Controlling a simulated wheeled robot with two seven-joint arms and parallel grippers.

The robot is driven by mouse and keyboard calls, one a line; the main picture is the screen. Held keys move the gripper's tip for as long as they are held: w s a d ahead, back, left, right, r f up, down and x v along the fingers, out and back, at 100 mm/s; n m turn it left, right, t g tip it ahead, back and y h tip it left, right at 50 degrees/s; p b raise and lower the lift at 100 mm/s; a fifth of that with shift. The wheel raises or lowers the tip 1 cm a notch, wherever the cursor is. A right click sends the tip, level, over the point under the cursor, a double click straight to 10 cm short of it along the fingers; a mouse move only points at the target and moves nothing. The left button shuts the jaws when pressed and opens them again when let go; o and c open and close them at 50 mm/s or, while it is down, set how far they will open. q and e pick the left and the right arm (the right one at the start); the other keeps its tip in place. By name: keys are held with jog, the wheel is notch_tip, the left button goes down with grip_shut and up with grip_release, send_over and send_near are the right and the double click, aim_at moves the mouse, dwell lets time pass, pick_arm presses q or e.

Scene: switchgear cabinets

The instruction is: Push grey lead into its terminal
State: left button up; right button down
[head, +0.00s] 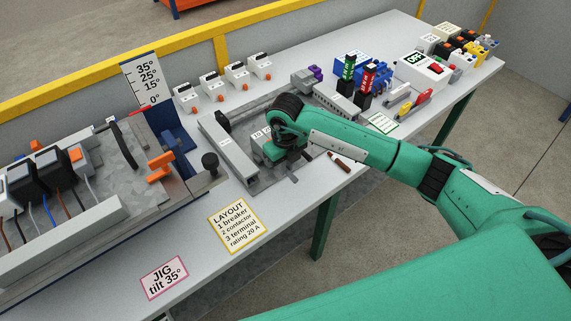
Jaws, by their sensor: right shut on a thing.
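Several leads hang from the devices on the tilted jig (130,185) at the left. A thin grey lead (91,192) is the rightmost, beside a brown one. It runs down from a grey block with an orange part (80,160). I cannot tell whether its end sits in a terminal. My right gripper (286,168) is far to the right of it, low over the grey tray in the middle of the table. It is shut on a small grey part, mostly hidden by the wrist. My left gripper is not in view.
Small white blocks with orange parts (236,72) stand along the back. A black knob (210,163) rises between jig and tray. A brown marker-like stick (340,160) lies by the front edge. Layout (237,226) and jig (164,278) cards lie in front. More parts crowd the far right.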

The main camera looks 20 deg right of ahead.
jog(key=shift+w+a+b, duration=0.3)
jog(key=shift+w+b, duration=0.25)
jog(key=shift+w, duration=0.2)
jog(key=shift+w+a+b, duration=0.25)
jog(key=shift+w+b, duration=0.25)
jog(key=shift+w, duration=0.25)
jog(key=c, duration=1.3)
grip_release()
jog(key=shift+c, duration=0.2)
notch_tip(320, 180, up, 14)
jog(key=b, duration=0.4)
jog(key=shift+s+f, duration=0.1)
jog(key=shift+f, duration=0.1)
